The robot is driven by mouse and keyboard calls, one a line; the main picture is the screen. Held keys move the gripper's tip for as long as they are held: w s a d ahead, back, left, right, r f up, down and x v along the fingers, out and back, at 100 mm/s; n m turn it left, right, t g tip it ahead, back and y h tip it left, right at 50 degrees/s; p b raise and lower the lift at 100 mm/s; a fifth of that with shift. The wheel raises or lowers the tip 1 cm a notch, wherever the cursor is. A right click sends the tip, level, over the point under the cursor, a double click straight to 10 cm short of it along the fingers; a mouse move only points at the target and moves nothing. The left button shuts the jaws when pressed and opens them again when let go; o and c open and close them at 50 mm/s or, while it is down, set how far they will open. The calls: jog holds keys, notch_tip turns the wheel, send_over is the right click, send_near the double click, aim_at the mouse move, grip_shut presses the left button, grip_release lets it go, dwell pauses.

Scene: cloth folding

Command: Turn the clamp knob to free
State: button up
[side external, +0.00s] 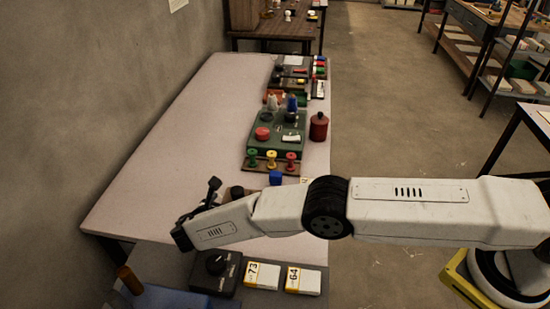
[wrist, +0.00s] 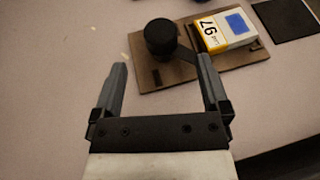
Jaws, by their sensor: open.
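A black box with a round dial knob (side external: 215,262) stands at the near edge in the side view. White lettering flanks the knob, too small to read. In the wrist view a brown board (wrist: 150,100) carries a black round knob (wrist: 159,36) on a dark arm beside a white and yellow box (wrist: 226,28) with a blue patch. I cannot tell which knob is the clamp knob. My gripper (wrist: 160,65) is open and empty. Its fingers point toward the board, with the black round knob between and beyond the tips. In the side view my gripper (side external: 208,193) is over the table, beyond the dial box.
White-yellow boxes (side external: 262,276) (side external: 303,280) sit right of the dial box. A blue object (side external: 160,298) lies at the near left. Farther back are colored spools (side external: 271,160), a green panel (side external: 276,136) and a red bottle (side external: 319,127). The table's left side (side external: 165,150) is clear.

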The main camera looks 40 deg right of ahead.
aim_at(237, 191)
jog(key=shift+w+d, duration=0.1)
jog(key=shift+d, duration=0.05)
jog(key=shift+w+d+r+n+t+y, duration=0.15)
jog(key=shift+n+t+y, duration=0.15)
jog(key=shift+n+t, duration=0.35)
jog(key=shift+d+r+n+t+y, duration=0.1)
jog(key=shift+d+n+t+y, duration=0.15)
jog(key=shift+n+t+y, duration=0.25)
jog(key=shift+s+d+n+t+y, duration=0.25)
jog(key=shift+s+n+t+y, duration=0.2)
jog(key=shift+t, duration=0.1)
jog(key=shift+s+d+f+n+y, duration=0.2)
jog(key=shift+s+d+n+y, duration=0.1)
jog(key=shift+s+n+y, duration=0.4)
jog(key=shift+w, duration=0.2)
jog(key=shift+x, duration=3.8)
